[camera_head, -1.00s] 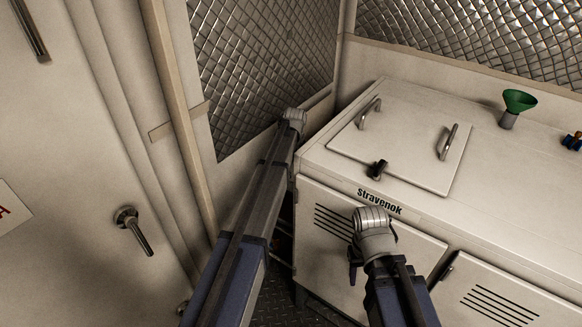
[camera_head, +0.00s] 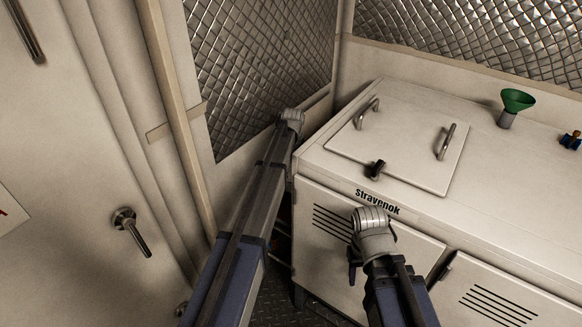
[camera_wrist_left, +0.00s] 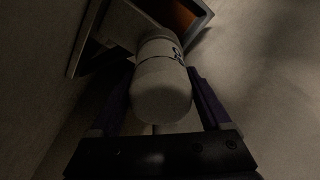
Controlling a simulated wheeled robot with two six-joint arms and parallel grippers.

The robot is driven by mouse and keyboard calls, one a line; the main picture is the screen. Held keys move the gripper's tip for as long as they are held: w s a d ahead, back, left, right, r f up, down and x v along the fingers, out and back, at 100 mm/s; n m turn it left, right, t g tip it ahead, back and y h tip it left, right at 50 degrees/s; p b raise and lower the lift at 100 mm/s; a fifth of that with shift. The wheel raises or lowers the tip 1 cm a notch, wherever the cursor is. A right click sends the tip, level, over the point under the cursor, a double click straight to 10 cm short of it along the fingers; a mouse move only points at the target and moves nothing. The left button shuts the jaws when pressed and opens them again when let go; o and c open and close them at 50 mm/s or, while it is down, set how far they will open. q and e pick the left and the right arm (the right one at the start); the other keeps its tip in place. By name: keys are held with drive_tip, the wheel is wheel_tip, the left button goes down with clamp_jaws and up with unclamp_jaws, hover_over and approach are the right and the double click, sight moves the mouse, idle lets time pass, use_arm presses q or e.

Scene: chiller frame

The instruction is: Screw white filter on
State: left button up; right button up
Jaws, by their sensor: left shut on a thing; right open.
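The white filter (camera_wrist_left: 162,90) is a pale cylinder with dark lettering in the left wrist view. My left gripper (camera_wrist_left: 163,100) is shut on it, with one purple finger on each side. The far end of the filter is at a pale, open-fronted housing (camera_wrist_left: 125,25) with an orange patch inside. I cannot tell whether the filter is threaded onto it.
The white Stravenok cabinet (camera_head: 480,215) fills the right, with a two-handled lid (camera_head: 400,140) and a green funnel (camera_head: 517,101) on top. A door with a lever handle (camera_head: 132,230) is at left. The gap between cabinet and wall is narrow.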

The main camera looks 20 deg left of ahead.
use_arm(q)
drive_tip(key=m, duration=0.6)
drive_tip(key=shift+s+d+m+h, duration=0.2)
drive_tip(key=shift+m+h, duration=0.1)
drive_tip(key=shift+h, duration=0.1)
drive_tip(key=m, duration=0.5)
drive_tip(key=shift+h, duration=0.3)
drive_tip(key=o, duration=1.4)
drive_tip(key=shift+o, duration=0.2)
drive_tip(key=n, duration=0.6)
drive_tip(key=shift+w+n+y, duration=0.1)
drive_tip(key=shift+n+y, duration=0.2)
drive_tip(key=shift+y, duration=0.1)
drive_tip(key=n, duration=0.3)
drive_tip(key=shift+a+n, duration=0.15)
drive_tip(key=shift+n, duration=0.25)
drive_tip(key=n, duration=0.4)
drive_tip(key=shift+a+y, duration=0.1)
drive_tip(key=shift+y, duration=0.3)
